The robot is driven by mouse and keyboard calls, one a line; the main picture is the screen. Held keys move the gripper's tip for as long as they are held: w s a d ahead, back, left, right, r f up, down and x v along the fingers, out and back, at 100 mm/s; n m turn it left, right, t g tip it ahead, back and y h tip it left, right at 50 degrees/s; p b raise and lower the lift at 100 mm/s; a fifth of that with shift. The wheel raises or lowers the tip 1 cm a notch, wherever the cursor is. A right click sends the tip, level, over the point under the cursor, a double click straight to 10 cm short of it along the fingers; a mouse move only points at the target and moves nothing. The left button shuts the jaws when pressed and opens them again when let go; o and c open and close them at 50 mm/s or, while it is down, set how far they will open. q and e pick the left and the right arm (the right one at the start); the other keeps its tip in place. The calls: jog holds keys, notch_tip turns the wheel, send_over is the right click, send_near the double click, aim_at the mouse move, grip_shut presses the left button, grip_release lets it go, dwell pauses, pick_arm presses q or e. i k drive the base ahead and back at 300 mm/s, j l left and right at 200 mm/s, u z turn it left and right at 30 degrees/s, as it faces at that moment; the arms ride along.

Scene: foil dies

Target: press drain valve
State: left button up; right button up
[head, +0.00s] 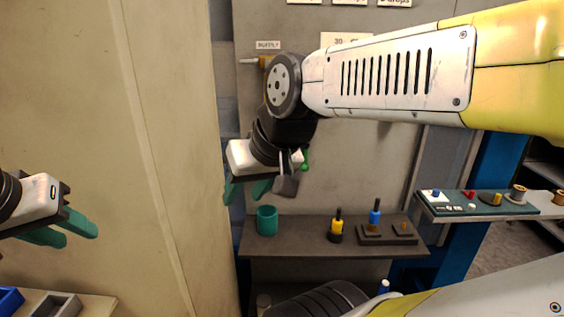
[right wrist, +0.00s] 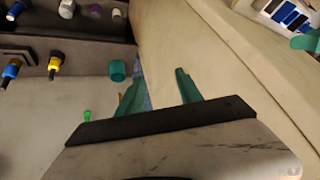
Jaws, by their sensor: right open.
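A small green part (head: 305,160), possibly the drain valve, shows on the grey wall panel just right of my right gripper, partly hidden by it. A green spot also shows in the right wrist view (right wrist: 87,115), left of the fingers. My right gripper (head: 246,190) is open and empty, in front of the panel and above the teal cup (head: 267,221). Its two teal fingers stand apart in the right wrist view (right wrist: 160,88). My left gripper (head: 80,238) is at the far left, its fingers apart and empty.
A grey shelf (head: 300,270) below the panel holds the teal cup, a yellow-handled tool (head: 337,227) and a blue-handled tool (head: 375,215) on a block. A "SUPPLY" label (head: 268,45) is above. A beige wall (head: 165,130) stands left. A side shelf (head: 470,212) holds small parts.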

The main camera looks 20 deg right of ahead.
aim_at(304, 167)
jog(key=k+l+z, duration=0.2)
jog(key=k+z, duration=0.2)
jog(key=l+z, duration=0.1)
jog(key=z, duration=0.35)
jog(key=k+l, duration=0.05)
